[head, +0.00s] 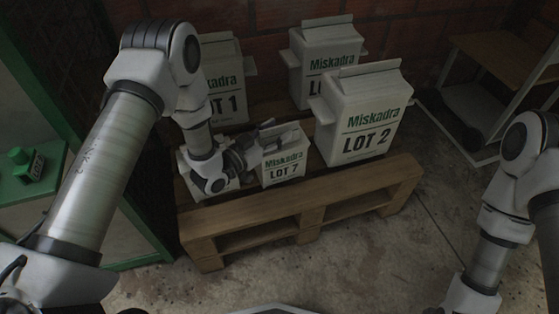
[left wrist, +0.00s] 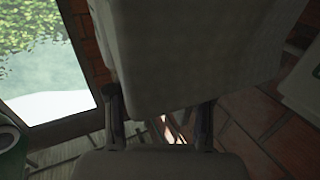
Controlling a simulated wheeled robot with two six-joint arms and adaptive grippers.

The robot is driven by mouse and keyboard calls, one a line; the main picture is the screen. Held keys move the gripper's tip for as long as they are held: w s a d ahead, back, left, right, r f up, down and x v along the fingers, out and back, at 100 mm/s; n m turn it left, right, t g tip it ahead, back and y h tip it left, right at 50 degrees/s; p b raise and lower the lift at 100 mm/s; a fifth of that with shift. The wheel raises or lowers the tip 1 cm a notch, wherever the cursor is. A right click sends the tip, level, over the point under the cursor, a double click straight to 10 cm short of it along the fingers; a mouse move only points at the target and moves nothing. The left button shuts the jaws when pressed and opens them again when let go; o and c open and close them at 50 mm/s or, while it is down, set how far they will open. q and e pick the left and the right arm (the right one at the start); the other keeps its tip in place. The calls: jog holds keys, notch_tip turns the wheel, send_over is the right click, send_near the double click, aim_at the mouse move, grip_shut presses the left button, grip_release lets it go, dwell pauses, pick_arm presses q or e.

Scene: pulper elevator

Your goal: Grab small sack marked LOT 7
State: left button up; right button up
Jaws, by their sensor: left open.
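The small white sack marked LOT 7 (head: 286,168) stands upright on the wooden pallet (head: 240,213), near its front edge. My left gripper (head: 272,132) reaches in from the left, with its fingers at the top of this sack. In the left wrist view my gripper's two fingers (left wrist: 160,118) stand apart, and a large pale sack surface (left wrist: 195,55) fills the area just past them. I cannot tell whether the fingers touch it. My right gripper is outside the picture; only my right arm shows.
Larger sacks marked LOT 2 (head: 362,115) and LOT 1 (head: 225,85), and another large one (head: 325,60), stand behind on the pallet. Another small pale sack (head: 189,183) is partly hidden by my left wrist. A brick wall is behind; a shelf (head: 490,55) stands right.

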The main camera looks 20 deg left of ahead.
pick_arm(q)
jog(key=shift+r, duration=0.1)
grip_shut()
jog(key=shift+w+r, duration=0.1)
jog(key=shift+r, duration=0.1)
